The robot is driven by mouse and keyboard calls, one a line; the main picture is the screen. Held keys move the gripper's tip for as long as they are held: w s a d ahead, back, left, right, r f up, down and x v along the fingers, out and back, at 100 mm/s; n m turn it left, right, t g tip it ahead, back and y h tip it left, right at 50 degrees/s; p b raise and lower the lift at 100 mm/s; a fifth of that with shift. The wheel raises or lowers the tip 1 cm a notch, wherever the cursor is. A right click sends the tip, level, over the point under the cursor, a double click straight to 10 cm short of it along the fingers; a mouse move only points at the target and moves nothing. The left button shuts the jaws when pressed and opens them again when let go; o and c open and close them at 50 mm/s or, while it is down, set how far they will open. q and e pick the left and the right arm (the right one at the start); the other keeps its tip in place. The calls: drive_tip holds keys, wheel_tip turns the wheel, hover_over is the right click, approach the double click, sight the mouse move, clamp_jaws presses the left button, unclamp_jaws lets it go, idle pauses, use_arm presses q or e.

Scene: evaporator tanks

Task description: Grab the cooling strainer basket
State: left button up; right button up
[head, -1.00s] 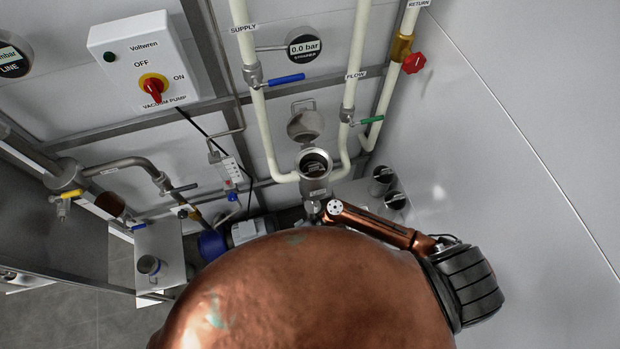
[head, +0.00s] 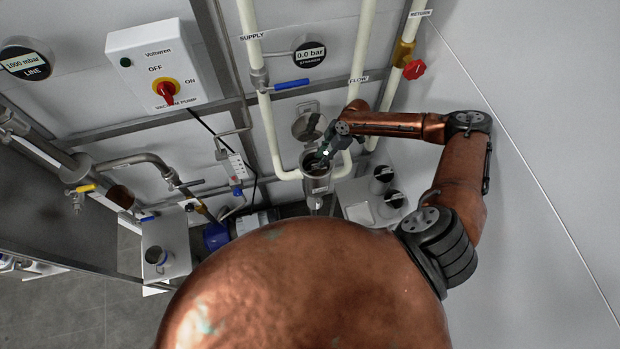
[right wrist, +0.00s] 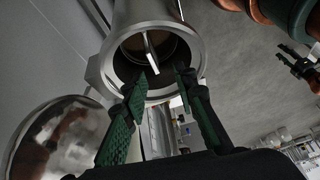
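The strainer housing (head: 316,184) is an open steel cylinder on the pipework. Its mouth fills the upper middle of the right wrist view (right wrist: 199,50). Inside, a thin upright metal handle (right wrist: 151,52) stands in the round opening; I take it as the basket's handle, and the basket body is hidden in the dark bore. My right gripper (head: 325,152) is at the housing mouth. In the right wrist view its green-padded fingers (right wrist: 164,80) are apart, with the tips at the near rim and nothing between them. A dark gripper-like shape (right wrist: 298,66), probably my left gripper, shows small at the right.
A round steel lid (head: 307,126) stands open behind the housing. White pipes with a blue-handled valve (head: 292,85) run close by. Two small dark-topped cylinders (head: 387,188) stand at the right. The vacuum pump switch box (head: 157,68) is on the wall at left.

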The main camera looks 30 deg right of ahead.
sight(316, 170)
drive_tip(key=shift+n, duration=0.4)
drive_tip(key=x, duration=0.2)
drive_tip(key=p+x, duration=0.1)
drive_tip(key=x, duration=0.1)
drive_tip(key=d+p+x, duration=0.1)
drive_tip(key=x, duration=0.1)
drive_tip(key=shift+w+f, duration=0.15)
drive_tip(key=shift+w, duration=0.15)
drive_tip(key=shift+a+f+h, duration=0.1)
drive_tip(key=shift+f+h, duration=0.2)
drive_tip(key=shift+f, duration=0.25)
drive_tip(key=shift+c, duration=0.6)
clamp_jaws()
